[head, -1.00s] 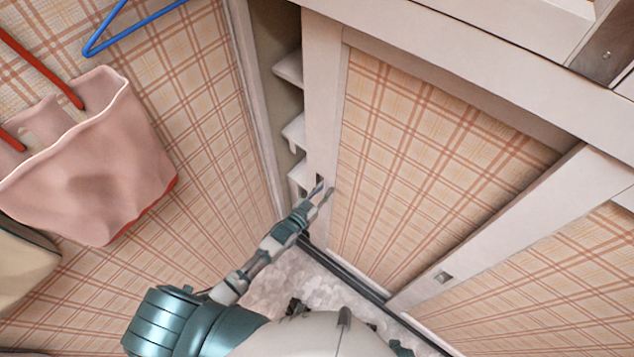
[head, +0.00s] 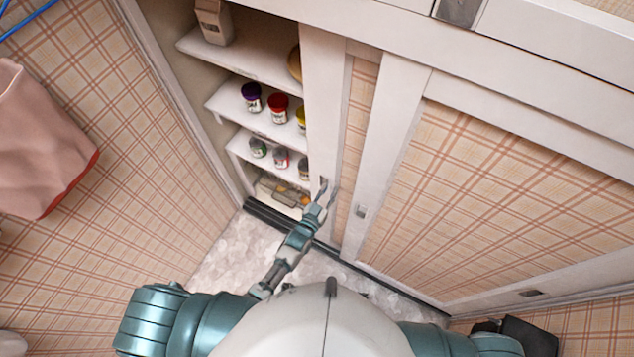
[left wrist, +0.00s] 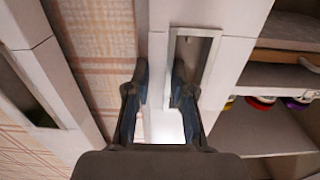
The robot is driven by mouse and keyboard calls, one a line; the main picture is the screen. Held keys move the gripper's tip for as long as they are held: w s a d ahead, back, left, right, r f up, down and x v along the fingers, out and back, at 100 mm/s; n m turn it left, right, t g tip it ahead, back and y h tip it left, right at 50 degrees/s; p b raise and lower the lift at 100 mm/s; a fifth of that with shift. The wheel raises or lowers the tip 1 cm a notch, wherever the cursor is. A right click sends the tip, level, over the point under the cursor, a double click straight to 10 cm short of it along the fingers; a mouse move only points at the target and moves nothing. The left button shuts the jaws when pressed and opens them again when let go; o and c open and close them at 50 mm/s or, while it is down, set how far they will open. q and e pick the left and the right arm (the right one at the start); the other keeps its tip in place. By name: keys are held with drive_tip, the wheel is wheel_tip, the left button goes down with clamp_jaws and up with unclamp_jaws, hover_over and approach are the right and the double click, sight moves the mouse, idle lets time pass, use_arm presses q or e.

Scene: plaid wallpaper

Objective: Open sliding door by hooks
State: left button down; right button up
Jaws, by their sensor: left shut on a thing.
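The sliding door (head: 324,100) is a plaid panel in a pale frame, and it stands partly open, with shelves exposed to its left. Its recessed hook handle (left wrist: 190,65) is a rectangular pocket in the pale upright in the left wrist view. My left gripper (head: 327,193) is at this upright, low on the door. In the left wrist view the left gripper (left wrist: 162,88) has one finger in the pocket and the other on the panel side, shut on the door edge between them.
A second plaid door (head: 500,190) with a small square recess overlaps on the right. Several jars (head: 278,108) stand on the white shelves (head: 240,62). A pink bag (head: 45,150) hangs at the left wall. Pale floor (head: 230,250) lies clear before the dark track.

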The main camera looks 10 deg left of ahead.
use_arm(q)
drive_tip(key=shift+s+d+r, duration=0.1)
drive_tip(key=shift+s+d, duration=0.05)
drive_tip(key=shift+d, duration=0.4)
drive_tip(key=shift+s+d, duration=0.1)
drive_tip(key=shift+d, duration=0.05)
drive_tip(key=shift+d, duration=0.35)
drive_tip(key=c, duration=1)
unclamp_jaws()
drive_tip(key=shift+s+d, duration=0.1)
drive_tip(key=shift+d, duration=0.05)
drive_tip(key=v, duration=1.2)
drive_tip(key=shift+a, duration=0.3)
